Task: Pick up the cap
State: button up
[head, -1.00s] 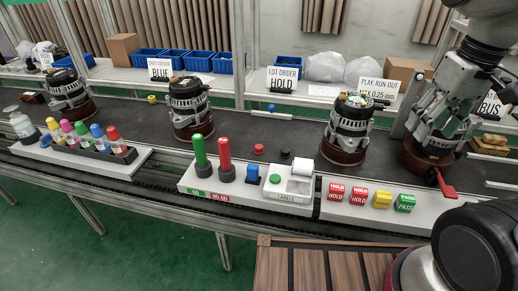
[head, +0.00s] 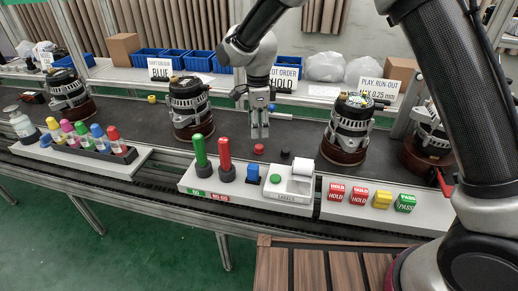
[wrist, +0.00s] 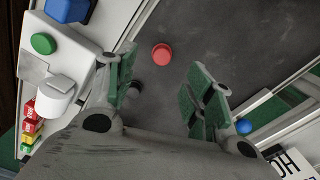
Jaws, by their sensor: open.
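A small red cap (head: 258,149) lies on the dark belt, and it also shows in the wrist view (wrist: 161,57) beyond the gap between my fingers. A black cap (head: 285,154) lies to its right; in the wrist view it is partly hidden by the left finger. A blue cap (head: 271,107) lies at the back of the belt, and the wrist view shows it (wrist: 243,126) right of the right finger. Which one is meant, I cannot tell. My gripper (head: 260,135) points down over the belt, just behind the red cap. It is open and empty.
Alternators (head: 189,108) (head: 348,130) stand on the belt to both sides of my gripper. In front are a green post (head: 199,152), a red post (head: 224,155) and a label printer (head: 292,184). Sign cards stand behind. The belt around the red cap is clear.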

aim_at(259, 146)
jog(key=shift+m, duration=0.4)
jog(key=shift+f, duration=0.25)
jog(key=f, duration=0.7)
jog(key=shift+w+d+f, duration=0.15)
jog(key=shift+w, duration=0.1)
jog(key=c, duration=0.8)
